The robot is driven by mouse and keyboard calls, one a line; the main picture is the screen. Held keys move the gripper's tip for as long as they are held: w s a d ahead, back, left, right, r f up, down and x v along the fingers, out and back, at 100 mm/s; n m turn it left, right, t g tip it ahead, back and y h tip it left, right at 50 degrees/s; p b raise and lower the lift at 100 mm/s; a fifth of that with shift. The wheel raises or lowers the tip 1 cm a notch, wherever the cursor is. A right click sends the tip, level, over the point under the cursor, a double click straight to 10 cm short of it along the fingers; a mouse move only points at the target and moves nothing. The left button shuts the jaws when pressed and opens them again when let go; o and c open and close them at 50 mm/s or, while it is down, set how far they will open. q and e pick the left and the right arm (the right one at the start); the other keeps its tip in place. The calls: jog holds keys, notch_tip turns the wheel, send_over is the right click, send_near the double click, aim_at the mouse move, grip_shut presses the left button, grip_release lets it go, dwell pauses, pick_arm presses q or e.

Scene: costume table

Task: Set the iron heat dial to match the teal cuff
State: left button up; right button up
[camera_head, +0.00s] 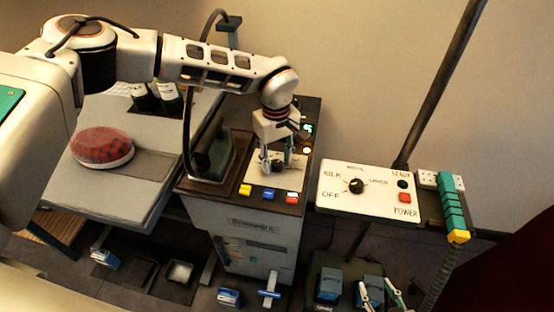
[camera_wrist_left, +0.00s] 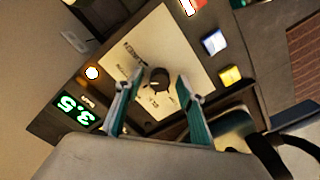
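My left gripper (camera_head: 278,166) is open above the pale dial panel (camera_head: 255,172) of the iron station. In the left wrist view, the black dial knob (camera_wrist_left: 158,79) appears between the two teal fingertips (camera_wrist_left: 158,88). A gap shows on each side of the knob; I cannot tell if the tips reach its height. Printed words, one like LINEN, surround the knob; its pointer is unclear. A green display (camera_wrist_left: 76,112) reads 3.5, near a lit lamp (camera_wrist_left: 92,72). A teal banded sleeve (camera_head: 453,208) is at the right; I cannot tell if it is the cuff. My right gripper (camera_head: 378,292) appears open, low at the right.
Yellow (camera_head: 245,190), blue (camera_head: 269,194) and red (camera_head: 292,198) buttons line the station's front edge. The iron (camera_head: 213,155) stands left of the panel. A second panel (camera_head: 335,198) with a SILK/LINEN/OFF dial (camera_head: 356,186) is at right. A red cushion (camera_head: 102,147) lies left.

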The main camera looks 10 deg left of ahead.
aim_at(276, 163)
pick_arm(q)
notch_tip(276, 163, up, 12)
dwell(0.5)
jog(key=shift+s+f, duration=0.1)
